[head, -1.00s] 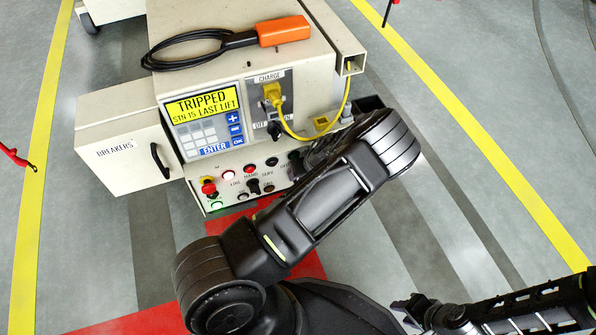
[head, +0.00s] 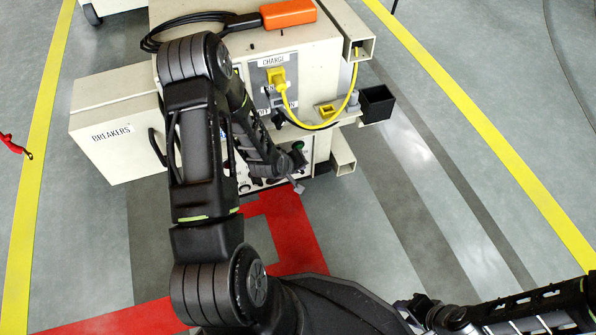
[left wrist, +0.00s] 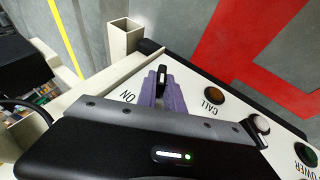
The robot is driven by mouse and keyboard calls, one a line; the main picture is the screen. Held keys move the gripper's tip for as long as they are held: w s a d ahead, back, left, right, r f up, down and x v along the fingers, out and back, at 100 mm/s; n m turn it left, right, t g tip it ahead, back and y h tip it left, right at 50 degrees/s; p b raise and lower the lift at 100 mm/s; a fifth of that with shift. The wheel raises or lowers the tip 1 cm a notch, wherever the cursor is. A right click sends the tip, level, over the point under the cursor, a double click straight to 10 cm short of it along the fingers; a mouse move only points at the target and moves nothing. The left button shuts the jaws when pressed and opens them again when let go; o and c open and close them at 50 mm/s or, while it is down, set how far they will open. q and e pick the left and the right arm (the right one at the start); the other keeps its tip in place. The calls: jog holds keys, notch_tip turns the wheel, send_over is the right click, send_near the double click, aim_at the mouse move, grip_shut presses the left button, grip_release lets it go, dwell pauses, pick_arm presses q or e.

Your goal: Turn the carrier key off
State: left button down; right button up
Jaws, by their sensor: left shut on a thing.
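The beige carrier (head: 318,55) stands in the upper middle of the head view. My left arm reaches across its front, and the left gripper (head: 290,172) is at the lower control panel, hiding the key there. In the left wrist view, the dark key (left wrist: 162,75) with a pale mark sits between the purple pads of my left gripper (left wrist: 160,86). This gripper is shut on it, beside the "ON" lettering. The "OFF" side is hidden. My right gripper (head: 432,314) is at the lower right, away from the carrier; its jaw opening is unclear.
The breaker box (head: 115,125) juts out left. Floor at the right is clear.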

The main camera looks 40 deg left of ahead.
pick_arm(q)
jog(key=shift+d, duration=0.15)
jog(key=shift+f, duration=0.1)
jog(key=c, duration=1.5)
grip_release()
jog(key=shift+o, duration=0.2)
jog(key=p+v, duration=0.3)
jog(key=v, duration=0.4)
jog(key=shift+s+r, duration=0.25)
jog(key=shift+s, duration=0.05)
